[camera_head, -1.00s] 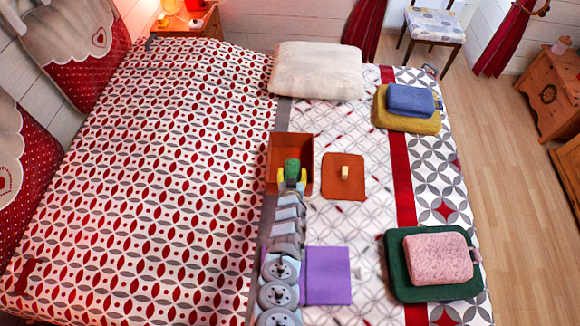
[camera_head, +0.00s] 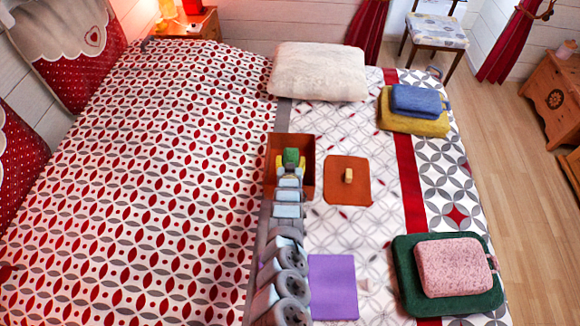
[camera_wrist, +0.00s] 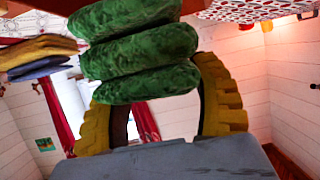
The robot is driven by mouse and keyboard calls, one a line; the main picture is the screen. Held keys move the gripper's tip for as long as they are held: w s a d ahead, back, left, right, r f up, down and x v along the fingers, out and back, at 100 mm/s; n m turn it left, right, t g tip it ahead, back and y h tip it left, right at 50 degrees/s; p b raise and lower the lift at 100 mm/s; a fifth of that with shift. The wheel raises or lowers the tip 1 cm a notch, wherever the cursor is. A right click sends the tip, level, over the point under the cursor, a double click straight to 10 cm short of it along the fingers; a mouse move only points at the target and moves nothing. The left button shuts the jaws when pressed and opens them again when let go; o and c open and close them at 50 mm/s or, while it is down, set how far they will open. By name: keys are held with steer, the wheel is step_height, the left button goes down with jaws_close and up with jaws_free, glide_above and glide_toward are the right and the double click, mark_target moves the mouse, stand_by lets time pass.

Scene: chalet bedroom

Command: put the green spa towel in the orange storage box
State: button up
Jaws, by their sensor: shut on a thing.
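The green spa towel (camera_head: 291,156) is a folded green roll. My gripper (camera_head: 290,162), with yellow fingers, is shut on it. In the wrist view the towel (camera_wrist: 140,50) shows as several stacked green folds between the yellow fingers. The orange storage box (camera_head: 309,147) is open on the bed, and the towel lies within its outline in the head view. I cannot tell how far below the rim the towel is. My gripper and arm hide the near part of the box's inside.
An orange lid (camera_head: 338,193) with a pale knob lies right of the box. A purple panel (camera_head: 333,292) lies nearer. A pink towel (camera_head: 450,270) on a dark green one (camera_head: 405,262) and a blue towel (camera_head: 415,99) on a yellow one (camera_head: 392,121) are at right. A white pillow (camera_head: 318,71) lies behind.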

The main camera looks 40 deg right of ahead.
mark_target(291, 161)
steer(key=shift+w+d+f+b, duration=0.2)
steer(key=shift+d+f+b, duration=0.05)
steer(key=shift+f+b, duration=0.25)
steer(key=shift+w+d+f+b, duration=0.2)
steer(key=shift+f+b, duration=0.15)
steer(key=shift+f, duration=0.1)
steer(key=shift+w+d+f, duration=0.1)
steer(key=shift+w+d, duration=0.05)
steer(key=shift+w, duration=0.05)
steer(key=shift+w+d+f+b, duration=0.2)
steer(key=shift+w+f+b, duration=0.05)
steer(key=shift+f+b, duration=0.25)
steer(key=shift+w+d+f+b, duration=0.2)
steer(key=shift+f+b, duration=0.2)
steer(key=shift+b, duration=0.2)
steer(key=shift+w+d+f+b, duration=0.2)
steer(key=shift+w+f+b, duration=0.15)
steer(key=shift+w+b, duration=0.2)
steer(key=shift+d+f+b, duration=0.15)
steer(key=shift+f+b, duration=0.25)
steer(key=shift+w+d+f+b, duration=0.3)
steer(key=shift+w+f+b, duration=0.1)
steer(key=shift+b, duration=0.15)
steer(key=shift+w+a+f+b, duration=0.1)
steer(key=shift+f+b, duration=0.65)
steer(key=shift+f, duration=0.6)
steer(key=shift+f+b, duration=0.35)
steer(key=shift+f, duration=0.05)
